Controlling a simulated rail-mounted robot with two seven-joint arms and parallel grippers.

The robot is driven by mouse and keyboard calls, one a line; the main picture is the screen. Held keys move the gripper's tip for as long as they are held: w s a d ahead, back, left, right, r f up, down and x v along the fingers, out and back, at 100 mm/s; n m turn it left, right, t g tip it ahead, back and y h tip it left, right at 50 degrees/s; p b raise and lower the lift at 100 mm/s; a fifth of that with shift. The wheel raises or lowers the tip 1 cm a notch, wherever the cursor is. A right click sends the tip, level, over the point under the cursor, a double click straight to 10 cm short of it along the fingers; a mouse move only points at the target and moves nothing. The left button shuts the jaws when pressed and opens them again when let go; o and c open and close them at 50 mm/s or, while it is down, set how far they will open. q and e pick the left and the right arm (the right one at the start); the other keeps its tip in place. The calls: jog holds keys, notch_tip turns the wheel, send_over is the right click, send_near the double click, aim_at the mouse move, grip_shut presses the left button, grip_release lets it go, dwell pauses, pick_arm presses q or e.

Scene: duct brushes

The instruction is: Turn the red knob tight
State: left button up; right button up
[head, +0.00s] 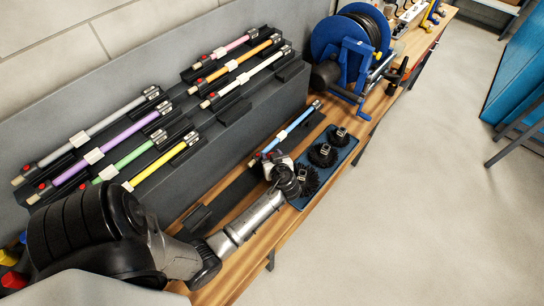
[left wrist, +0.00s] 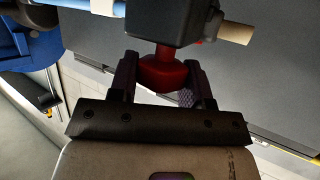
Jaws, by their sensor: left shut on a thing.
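The red knob (left wrist: 161,74) sits under a dark clamp block (left wrist: 178,22) in the left wrist view. My left gripper (left wrist: 161,68) is shut on the knob, with one finger on each side of it. In the head view my left gripper (head: 276,163) is at the near end of the blue rod (head: 288,131), beside the rack, and it hides most of the knob there. The blue rod (left wrist: 18,6) and a pale wooden tip (left wrist: 236,33) stick out on either side of the block in the wrist view. My right gripper is not in view.
A blue tray (head: 352,146) with round black brushes (head: 322,154) lies just right of my gripper. Several coloured rods lie on the grey sloped rack (head: 252,121) behind. A blue reel (head: 338,38) stands farther along the wooden bench (head: 376,103).

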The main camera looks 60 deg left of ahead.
pick_arm(q)
jog(key=m+t+h, duration=0.1)
jog(key=m+t, duration=0.1)
jog(key=t, duration=0.1)
jog(key=shift+r+m+p, duration=0.15)
jog(key=shift+m+p, duration=0.25)
jog(key=m+t+h+p, duration=0.1)
jog(key=m+t, duration=0.1)
jog(key=shift+r+m+t+h+p, duration=0.1)
jog(key=shift+m+t+h+p, duration=0.2)
jog(key=shift+m+t+p, duration=0.1)
jog(key=m+t+h+p, duration=0.3)
jog(key=m+h+p, duration=0.2)
jog(key=shift+a+r+t, duration=0.1)
jog(key=shift+a+t, duration=0.05)
jog(key=shift+t, duration=0.25)
jog(key=shift+m+t+h+p, duration=0.3)
jog(key=shift+m+h+p, duration=0.35)
jog(key=shift+m+h, duration=0.4)
jog(key=shift+f+m+t+h+p, duration=0.2)
jog(key=shift+m+t+h+p, duration=0.1)
jog(key=shift+m+h, duration=0.75)
jog(key=shift+f+m+h, duration=0.1)
jog(key=shift+m+h, duration=0.6)
jog(key=shift+h, duration=0.5)
